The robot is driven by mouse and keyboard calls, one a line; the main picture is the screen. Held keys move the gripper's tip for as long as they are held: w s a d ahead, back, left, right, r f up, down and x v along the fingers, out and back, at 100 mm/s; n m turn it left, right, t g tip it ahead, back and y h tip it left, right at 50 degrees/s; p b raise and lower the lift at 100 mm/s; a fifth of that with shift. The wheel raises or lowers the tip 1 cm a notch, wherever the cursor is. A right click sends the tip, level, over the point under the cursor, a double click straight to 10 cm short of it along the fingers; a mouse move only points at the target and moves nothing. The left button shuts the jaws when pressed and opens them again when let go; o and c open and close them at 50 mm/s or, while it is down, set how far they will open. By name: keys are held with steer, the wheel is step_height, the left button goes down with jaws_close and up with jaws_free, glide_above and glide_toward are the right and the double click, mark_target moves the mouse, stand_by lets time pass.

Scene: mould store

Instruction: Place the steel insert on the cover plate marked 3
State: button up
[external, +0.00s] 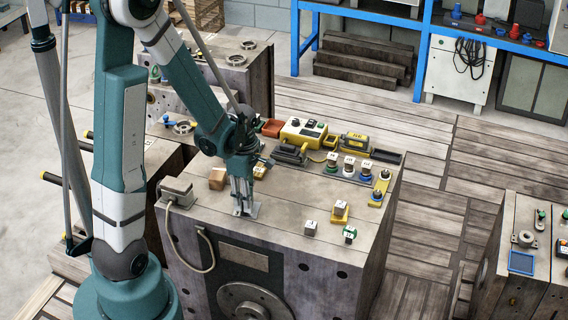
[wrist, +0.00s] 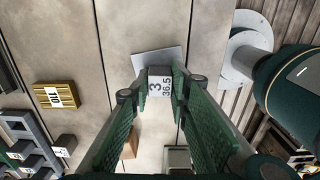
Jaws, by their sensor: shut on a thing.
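My gripper (external: 243,203) points down over the wide worn metal block, near its front edge. In the wrist view its green fingers (wrist: 160,90) are shut on a small grey block marked 3 and 36.5 (wrist: 160,84), which looks like the steel insert. A flat light-grey plate (wrist: 146,62) lies under and just beyond it, and also shows below my fingertips in the external view (external: 253,212). Any mark on the plate is hidden or too small to read. I cannot tell whether the insert touches the plate.
A small wooden block (external: 217,179) and a grey box with a cable (external: 176,189) stand left of my gripper. Several small marked pieces, one on a yellow base (external: 340,217), stand to the right. A yellow control box (external: 303,133) is farther back.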

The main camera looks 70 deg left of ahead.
steer(key=shift+f, duration=0.35)
steer(key=o, duration=1)
steer(key=shift+r, duration=0.25)
steer(key=shift+r+p, duration=1.7)
steer(key=shift+r, duration=4.25)
